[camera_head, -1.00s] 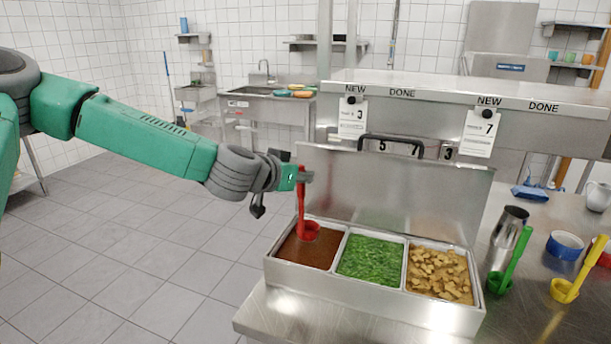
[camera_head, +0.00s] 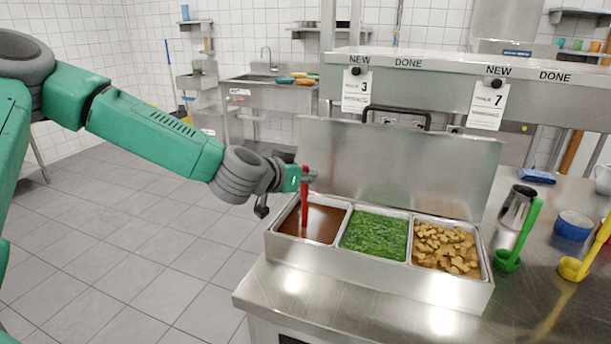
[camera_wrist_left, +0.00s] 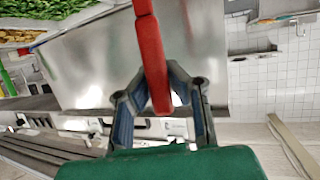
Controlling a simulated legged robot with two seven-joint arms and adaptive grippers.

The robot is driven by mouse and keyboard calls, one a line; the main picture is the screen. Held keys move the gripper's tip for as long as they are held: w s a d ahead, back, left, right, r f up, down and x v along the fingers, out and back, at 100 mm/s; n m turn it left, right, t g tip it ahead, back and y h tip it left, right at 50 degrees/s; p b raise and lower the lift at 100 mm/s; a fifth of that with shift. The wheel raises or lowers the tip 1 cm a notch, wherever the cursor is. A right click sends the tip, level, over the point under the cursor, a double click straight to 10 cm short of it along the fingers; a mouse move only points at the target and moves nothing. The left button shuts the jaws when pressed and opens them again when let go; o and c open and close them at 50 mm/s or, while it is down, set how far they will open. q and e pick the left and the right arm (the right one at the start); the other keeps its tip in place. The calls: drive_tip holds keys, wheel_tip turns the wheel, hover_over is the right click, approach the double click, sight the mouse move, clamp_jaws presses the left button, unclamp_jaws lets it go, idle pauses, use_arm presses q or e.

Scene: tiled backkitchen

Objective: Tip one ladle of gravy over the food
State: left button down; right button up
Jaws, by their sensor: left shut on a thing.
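My left gripper (camera_head: 305,177) is shut on the red ladle (camera_head: 305,208), over the left pan of a three-pan steel holder. The ladle hangs upright and its bowl is hidden in the brown gravy (camera_head: 322,226). In the left wrist view the red handle (camera_wrist_left: 151,50) runs between the two fingers (camera_wrist_left: 160,95). The middle pan holds green peas or chopped greens (camera_head: 375,236). The right pan holds tan chunks (camera_head: 445,247). No plate of food shows clearly. My right gripper is not in view.
A raised steel lid (camera_head: 400,165) stands behind the pans. A green ladle (camera_head: 518,240), a steel cup (camera_head: 517,207), a blue roll (camera_head: 573,225) and a yellow ladle (camera_head: 575,266) stand on the counter to the right. A ticket shelf (camera_head: 440,90) spans behind.

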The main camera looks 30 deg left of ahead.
use_arm(q)
wheel_tip(320, 180, up, 10)
drive_tip(key=d+p, duration=0.1)
drive_tip(key=p, duration=0.8)
drive_tip(key=shift+d+r+p, duration=0.2)
drive_tip(key=shift+p, duration=0.2)
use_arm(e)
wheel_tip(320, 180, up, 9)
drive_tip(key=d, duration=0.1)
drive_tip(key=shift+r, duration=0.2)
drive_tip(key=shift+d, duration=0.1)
